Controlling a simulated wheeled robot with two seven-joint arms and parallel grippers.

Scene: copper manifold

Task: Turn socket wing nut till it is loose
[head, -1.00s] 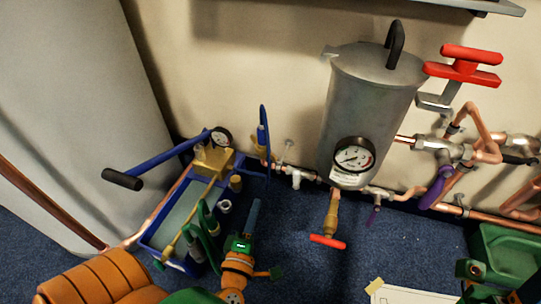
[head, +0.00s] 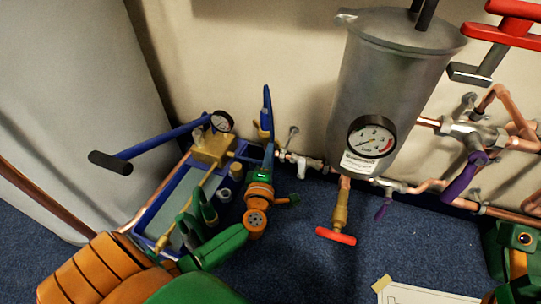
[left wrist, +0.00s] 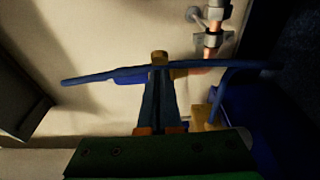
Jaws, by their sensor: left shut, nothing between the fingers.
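The blue wing nut (head: 267,108) stands upright as a thin blue bar on a brass fitting (head: 263,131) near the wall, left of the tank. In the left wrist view the blue wing nut (left wrist: 115,77) spans the picture, with a round brass end (left wrist: 159,56) at its middle. My left gripper (head: 269,146) is at the lower part of the wing nut in the head view. Its narrow fingers (left wrist: 160,78) are shut, with their tips at the middle of the bar; I cannot tell whether they touch it. My right gripper is not in view.
A blue pump tub (head: 150,226) with a long black-handled lever (head: 165,141) stands left of my left gripper. A grey tank (head: 383,85) with a gauge (head: 370,141) stands to the right. A red-handled valve (head: 336,236) hangs below it. Copper pipes run along the wall.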

